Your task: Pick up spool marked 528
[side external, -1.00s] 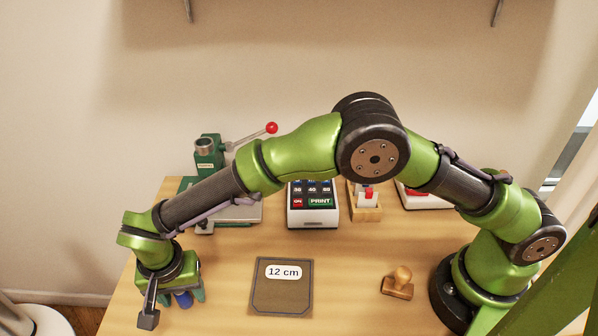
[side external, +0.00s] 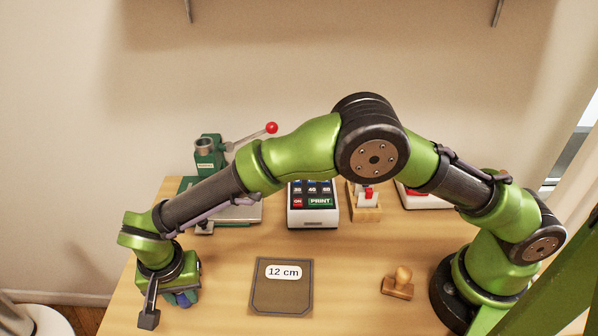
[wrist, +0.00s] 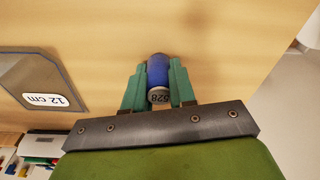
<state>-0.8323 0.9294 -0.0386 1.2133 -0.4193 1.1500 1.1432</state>
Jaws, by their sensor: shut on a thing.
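The blue spool marked 528 (wrist: 158,72) stands between the two green fingers of my gripper (wrist: 157,80) in the wrist view. Its label end faces the camera, with the number upside down. The fingers are shut on it, one on each side. In the side external view my gripper (side external: 182,298) is low at the left end of the table, and a little blue of the spool shows between the fingers. I cannot tell whether the spool still touches the table.
A grey pocket-shaped piece labelled 12 cm (side external: 283,294) lies right of my gripper. A wooden stamp (side external: 398,284) is farther right. A green press (side external: 208,160) with a red-knobbed lever and a PRINT machine (side external: 313,207) stand behind. The wooden table (side external: 225,315) is bare between.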

